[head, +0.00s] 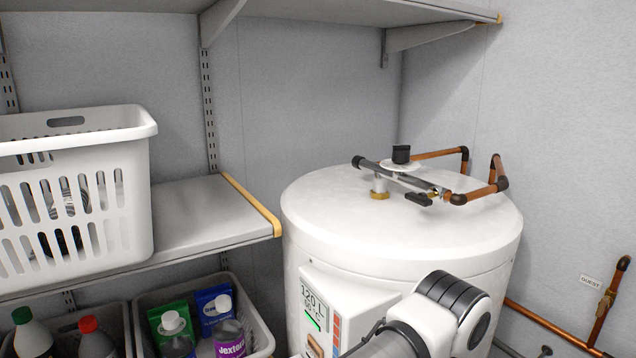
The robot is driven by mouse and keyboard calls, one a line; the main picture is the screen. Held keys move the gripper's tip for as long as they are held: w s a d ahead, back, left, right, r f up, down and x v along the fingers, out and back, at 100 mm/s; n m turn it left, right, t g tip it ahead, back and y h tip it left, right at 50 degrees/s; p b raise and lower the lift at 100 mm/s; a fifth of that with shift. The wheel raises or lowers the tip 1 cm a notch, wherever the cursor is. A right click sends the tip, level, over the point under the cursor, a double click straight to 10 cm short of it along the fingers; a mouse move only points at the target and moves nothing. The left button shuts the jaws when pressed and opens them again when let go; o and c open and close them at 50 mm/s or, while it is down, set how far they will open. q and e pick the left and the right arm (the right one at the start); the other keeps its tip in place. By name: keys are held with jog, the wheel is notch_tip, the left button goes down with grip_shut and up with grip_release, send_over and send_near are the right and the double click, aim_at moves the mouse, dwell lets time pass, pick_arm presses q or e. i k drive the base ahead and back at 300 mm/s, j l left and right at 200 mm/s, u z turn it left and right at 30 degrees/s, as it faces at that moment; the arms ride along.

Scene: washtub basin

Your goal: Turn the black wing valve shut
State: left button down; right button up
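A black wing-shaped handle (418,198) sits on the pipework on top of the white water heater (330,214), at the front of the pipe run. Behind it a black knob (401,154) stands upright on a white disc above the same dark pipe. I cannot tell for certain which of these two is the black wing valve. Neither gripper is in view. Only a white and dark grey link of one of my arms shows at the bottom, in front of the heater, well below the handles.
Copper pipes (482,192) run from the heater top to the right wall. A valve (607,298) labelled GUEST is on a wall pipe at lower right. A shelf (190,215) with a white basket (140,190) stands left. An upper shelf (350,8) overhangs.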

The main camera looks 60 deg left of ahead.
aim_at(423, 199)
jog(key=i+j+u, duration=0.15)
jog(key=u, duration=1.2)
jog(key=k+j+z, duration=0.4)
jog(key=k+z, duration=0.15)
jog(key=k, duration=0.2)
jog(key=k+j+z, duration=0.1)
jog(key=k+z, duration=0.15)
jog(key=k, duration=0.15)
